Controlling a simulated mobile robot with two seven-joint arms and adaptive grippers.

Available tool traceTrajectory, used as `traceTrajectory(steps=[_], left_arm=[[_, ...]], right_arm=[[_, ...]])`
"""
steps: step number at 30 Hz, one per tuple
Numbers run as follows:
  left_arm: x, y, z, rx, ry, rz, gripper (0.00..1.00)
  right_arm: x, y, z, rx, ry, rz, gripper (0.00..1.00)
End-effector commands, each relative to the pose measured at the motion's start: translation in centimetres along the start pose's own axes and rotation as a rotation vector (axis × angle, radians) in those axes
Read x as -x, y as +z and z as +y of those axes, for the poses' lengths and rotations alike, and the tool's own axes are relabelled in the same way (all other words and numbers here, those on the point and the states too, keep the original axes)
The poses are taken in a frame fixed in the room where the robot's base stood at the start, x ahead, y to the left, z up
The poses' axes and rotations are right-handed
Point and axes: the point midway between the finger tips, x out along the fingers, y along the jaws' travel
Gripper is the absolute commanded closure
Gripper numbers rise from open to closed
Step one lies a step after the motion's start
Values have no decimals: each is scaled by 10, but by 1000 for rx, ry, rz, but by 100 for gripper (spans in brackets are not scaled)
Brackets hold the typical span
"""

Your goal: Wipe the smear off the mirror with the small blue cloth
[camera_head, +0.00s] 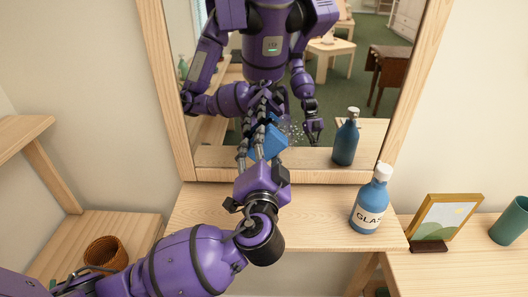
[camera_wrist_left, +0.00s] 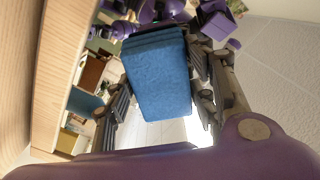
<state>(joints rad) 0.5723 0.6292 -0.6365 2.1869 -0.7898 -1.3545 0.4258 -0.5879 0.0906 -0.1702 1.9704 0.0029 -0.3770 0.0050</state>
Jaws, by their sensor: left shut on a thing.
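The wood-framed mirror (camera_head: 350,92) stands upright at the back of the shelf. A pale speckled smear (camera_head: 293,130) shows low on its glass, just right of the cloth. My left gripper (camera_head: 262,138) is shut on the small blue cloth (camera_head: 270,143) in front of the lower glass. I cannot tell whether the cloth touches the glass. In the left wrist view the folded cloth (camera_wrist_left: 158,75) hangs between the fingers of the left gripper (camera_wrist_left: 160,95). My right arm shows only as a reflection.
A blue bottle (camera_head: 370,202) with a white cap and a partly readable label stands on the wooden shelf (camera_head: 205,215), right of my gripper. A picture frame (camera_head: 445,220) and a teal cup (camera_head: 511,222) stand farther right. A woven basket (camera_head: 105,252) is at lower left.

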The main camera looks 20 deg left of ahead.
Motion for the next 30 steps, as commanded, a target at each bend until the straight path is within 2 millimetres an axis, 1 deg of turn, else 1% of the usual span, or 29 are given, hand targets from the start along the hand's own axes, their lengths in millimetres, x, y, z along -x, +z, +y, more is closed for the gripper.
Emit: traceTrajectory(steps=[18, 30], left_arm=[[-10, -1, 1, 1, 1, 0, 70], [-8, -23, 23, 1, 1, 0, 70]], right_arm=[[-1, -1, -4, -15, 0, 2, 100], [0, -4, -1, -4, 0, 7, 100]])
